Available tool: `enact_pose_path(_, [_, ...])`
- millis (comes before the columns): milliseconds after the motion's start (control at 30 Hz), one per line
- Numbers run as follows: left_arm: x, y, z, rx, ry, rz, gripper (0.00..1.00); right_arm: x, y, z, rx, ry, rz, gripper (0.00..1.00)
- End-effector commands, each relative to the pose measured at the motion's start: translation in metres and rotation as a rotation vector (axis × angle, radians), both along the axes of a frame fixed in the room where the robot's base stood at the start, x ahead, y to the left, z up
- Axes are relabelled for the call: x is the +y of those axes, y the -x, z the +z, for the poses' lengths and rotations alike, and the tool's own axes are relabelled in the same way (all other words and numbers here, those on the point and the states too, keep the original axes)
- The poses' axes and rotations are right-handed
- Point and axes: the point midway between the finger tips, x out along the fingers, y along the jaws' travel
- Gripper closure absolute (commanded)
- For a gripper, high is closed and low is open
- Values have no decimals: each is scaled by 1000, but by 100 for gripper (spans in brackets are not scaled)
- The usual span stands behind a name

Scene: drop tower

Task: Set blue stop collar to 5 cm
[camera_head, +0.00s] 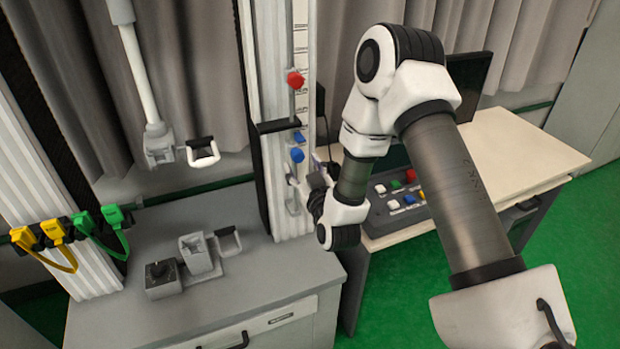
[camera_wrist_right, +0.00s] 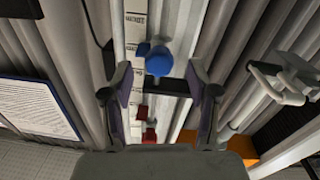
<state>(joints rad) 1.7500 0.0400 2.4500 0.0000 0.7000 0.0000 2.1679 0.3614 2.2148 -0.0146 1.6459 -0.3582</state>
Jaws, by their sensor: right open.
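The blue stop collar shows as a round blue knob (camera_head: 297,155) with a small blue block just above it, on the tower's upright beside the scale strip. In the right wrist view the blue knob (camera_wrist_right: 159,60) lies between the open fingers, toward their tips, and apart from both. My right gripper (camera_head: 298,185) is just below the knob in the head view, partly hidden by its own wrist; it also shows in the right wrist view (camera_wrist_right: 158,80), open and empty. The scale strip (camera_head: 303,100) is too small to read. My left gripper is out of view.
A red knob (camera_head: 295,80) sits higher on the same upright. A dark bracket (camera_head: 278,126) crosses above the blue knob. A desk with a button panel (camera_head: 400,196) is to the right. Yellow and green cables (camera_head: 52,232) and a grey cabinet (camera_head: 240,285) are at the left.

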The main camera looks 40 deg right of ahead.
Motion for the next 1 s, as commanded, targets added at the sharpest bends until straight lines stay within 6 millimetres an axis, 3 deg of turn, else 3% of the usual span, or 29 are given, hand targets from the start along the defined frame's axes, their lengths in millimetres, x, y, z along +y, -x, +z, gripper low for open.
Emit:
enact_pose_path(100, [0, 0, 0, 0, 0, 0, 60, 9, 31, -1, 5, -1, 1, 40])
enact_pose_path(300, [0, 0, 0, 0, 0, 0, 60, 19, 64, -1, 2, -1, 1, 40])
enact_pose_path(867, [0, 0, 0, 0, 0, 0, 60, 20, 69, 0, 0, 0, 0, 40])
enact_pose_path(933, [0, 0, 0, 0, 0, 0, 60, 21, 70, -5, 11, 0, 0, 40])
enact_pose_path(1000, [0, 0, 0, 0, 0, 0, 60, 27, 75, -23, 51, 10, 17, 40])
